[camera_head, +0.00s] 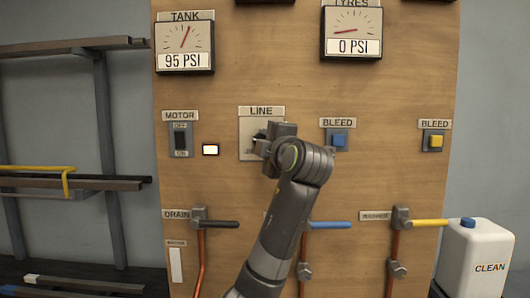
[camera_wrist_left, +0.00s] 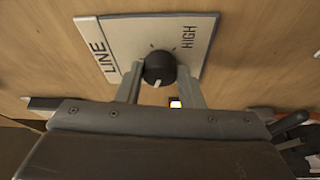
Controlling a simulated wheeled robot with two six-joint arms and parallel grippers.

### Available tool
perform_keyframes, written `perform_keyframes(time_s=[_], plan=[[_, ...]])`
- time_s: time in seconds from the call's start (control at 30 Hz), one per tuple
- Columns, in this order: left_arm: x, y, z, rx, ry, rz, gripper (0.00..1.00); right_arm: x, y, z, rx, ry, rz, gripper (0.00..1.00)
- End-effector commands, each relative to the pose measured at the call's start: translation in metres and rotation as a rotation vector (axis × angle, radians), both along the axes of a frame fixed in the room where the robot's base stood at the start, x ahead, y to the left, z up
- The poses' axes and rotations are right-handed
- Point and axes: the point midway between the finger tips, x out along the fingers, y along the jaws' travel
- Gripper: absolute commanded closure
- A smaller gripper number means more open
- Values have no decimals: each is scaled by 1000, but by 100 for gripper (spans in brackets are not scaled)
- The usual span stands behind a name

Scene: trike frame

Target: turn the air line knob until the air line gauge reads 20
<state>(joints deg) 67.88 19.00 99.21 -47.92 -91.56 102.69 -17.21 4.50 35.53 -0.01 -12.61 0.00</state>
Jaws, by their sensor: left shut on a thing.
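The black air line knob (camera_wrist_left: 159,66) sits on the white LINE plate (camera_wrist_left: 120,40) in the left wrist view, its white mark pointing toward the bottom of that picture. My left gripper (camera_wrist_left: 158,76) has one finger on each side of the knob and is shut on it. In the head view the left gripper (camera_head: 262,145) reaches the LINE plate (camera_head: 247,130) and hides most of the knob. No air line gauge reading can be seen; a dark gauge edge (camera_head: 265,2) is cut off at the top. My right gripper is not in view.
The tank gauge (camera_head: 184,46) reads 95 PSI and the tyres gauge (camera_head: 352,35) reads 0 PSI. A motor switch (camera_head: 180,139), a lit white lamp (camera_head: 210,150) and a blue bleed button (camera_head: 338,139) flank the plate. Valve levers (camera_head: 330,225) stick out below.

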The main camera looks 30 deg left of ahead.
Motion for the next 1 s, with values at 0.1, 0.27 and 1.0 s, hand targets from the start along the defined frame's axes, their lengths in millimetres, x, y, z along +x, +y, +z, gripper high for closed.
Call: perform_keyframes(time_s=[0.1, 0.27, 1.0], plan=[[0, 0, -1, -62, -36, 0, 89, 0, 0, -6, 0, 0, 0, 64], [0, 0, 0, -122, -73, 1, 89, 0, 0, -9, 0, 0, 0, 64], [0, 0, 1, -173, -103, -1, 58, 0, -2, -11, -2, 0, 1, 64]])
